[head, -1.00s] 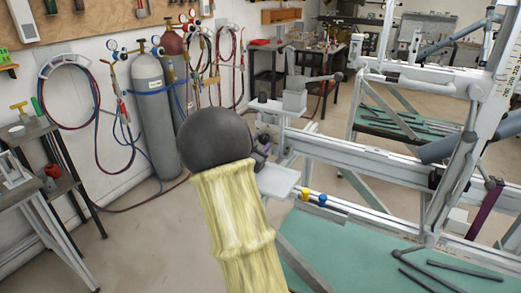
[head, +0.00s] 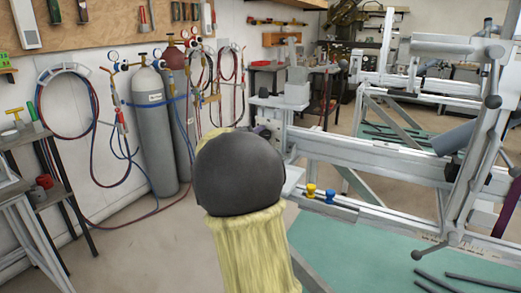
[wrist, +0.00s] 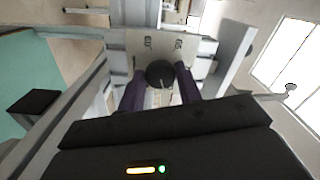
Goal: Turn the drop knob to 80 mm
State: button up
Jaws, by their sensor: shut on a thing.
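In the wrist view the drop knob (wrist: 160,73) is a small round black knob with a pale line on its face. It stands in front of a pale plate (wrist: 140,62) with dark number marks above the knob, too small to read surely. The two purple-dark fingers of my gripper (wrist: 160,84) lie on either side of the knob and are shut on it. In the head view my own arm, a dark ball and yellow sleeve, hides the gripper and knob.
The jig's pale metal frame (head: 380,157) runs to the right, with a lever-handled clamp (head: 492,101). A yellow knob (head: 311,190) and a blue knob (head: 330,196) sit on its lower rail. Gas cylinders (head: 154,125) stand at the left wall. Floor at lower left is clear.

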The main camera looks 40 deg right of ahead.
jog(key=m+b, duration=0.9)
jog(key=shift+m, duration=0.3)
dwell(0.4)
jog(key=o, duration=1)
jog(key=p+v, duration=0.2)
jog(key=v, duration=1.5)
jog(key=shift+a, duration=0.2)
